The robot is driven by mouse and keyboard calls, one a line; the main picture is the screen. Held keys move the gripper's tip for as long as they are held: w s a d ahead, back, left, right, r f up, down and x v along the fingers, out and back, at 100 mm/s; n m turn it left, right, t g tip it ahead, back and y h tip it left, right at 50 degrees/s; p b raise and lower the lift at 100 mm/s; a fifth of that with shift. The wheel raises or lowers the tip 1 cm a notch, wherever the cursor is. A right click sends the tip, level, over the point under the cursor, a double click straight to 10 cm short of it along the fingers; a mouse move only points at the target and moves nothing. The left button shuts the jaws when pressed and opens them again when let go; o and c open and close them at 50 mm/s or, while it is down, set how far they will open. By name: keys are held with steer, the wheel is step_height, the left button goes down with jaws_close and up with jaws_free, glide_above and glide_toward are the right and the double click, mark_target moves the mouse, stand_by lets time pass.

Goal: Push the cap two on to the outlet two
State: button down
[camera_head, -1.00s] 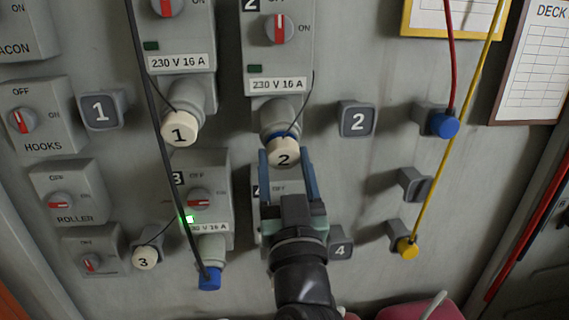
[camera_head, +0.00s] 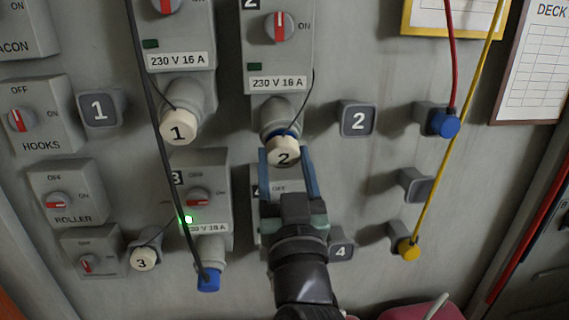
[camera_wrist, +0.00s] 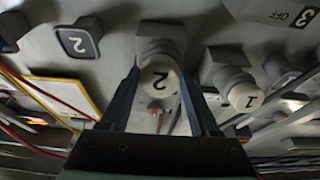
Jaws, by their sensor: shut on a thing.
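Cap two (camera_head: 283,151) is a cream round cap marked 2, on a thin dark cord. It is at the mouth of outlet two (camera_head: 281,115), a grey angled socket under the box labelled 230 V. A blue ring shows between cap and outlet, so I cannot tell whether the cap is fully seated. My gripper (camera_head: 289,165) comes from below with its blue fingers on either side of the cap, shut on it. In the wrist view the cap (camera_wrist: 160,80) sits between the two fingers, in front of the outlet (camera_wrist: 160,40).
Cap one (camera_head: 179,127) sits on the outlet to the left. A grey holder marked 2 (camera_head: 358,119) is to the right. Box four (camera_head: 262,190) is behind my gripper. A black cable (camera_head: 158,130) hangs at left; blue (camera_head: 444,124) and yellow (camera_head: 408,249) plugs are at right.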

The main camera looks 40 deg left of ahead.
steer(key=shift+w+a+r, duration=0.2)
steer(key=shift+w+a, duration=0.1)
steer(key=shift+a, duration=0.1)
steer(key=shift+c, duration=0.2)
jaws_free()
steer(key=shift+s+d+f, duration=0.15)
steer(key=shift+d+f, duration=0.1)
steer(key=b+v, duration=0.6)
steer(key=v, duration=0.6)
steer(key=shift+b, duration=0.3)
steer(key=shift+d+r, duration=0.15)
